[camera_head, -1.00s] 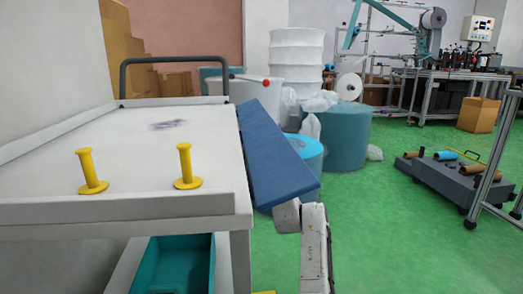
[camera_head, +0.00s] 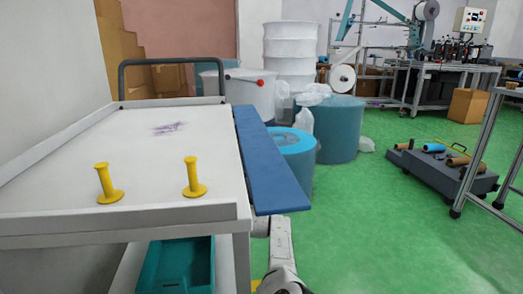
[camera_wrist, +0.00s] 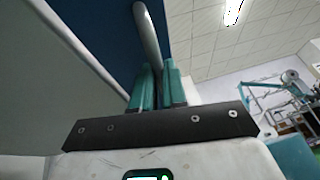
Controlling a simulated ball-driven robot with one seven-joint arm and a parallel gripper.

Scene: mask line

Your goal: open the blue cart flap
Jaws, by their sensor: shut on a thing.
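The white cart (camera_head: 120,212) stands at the left in the head view. Its blue flap (camera_head: 268,160) runs along the right edge and lies nearly level with the top, tilted slightly down. In the wrist view the blue flap (camera_wrist: 95,25) is overhead, with a grey bar handle (camera_wrist: 147,30) on its underside. My gripper (camera_wrist: 158,75) has its teal fingers closed around the end of this handle. In the head view my arm comes up below the flap's near end, and the flap hides the fingers.
Two yellow spools (camera_head: 194,178) stand on the cart top, and a teal bin (camera_head: 176,265) sits beneath. A grey trolley (camera_head: 440,172) is at the right. Green floor (camera_head: 370,235) between is clear.

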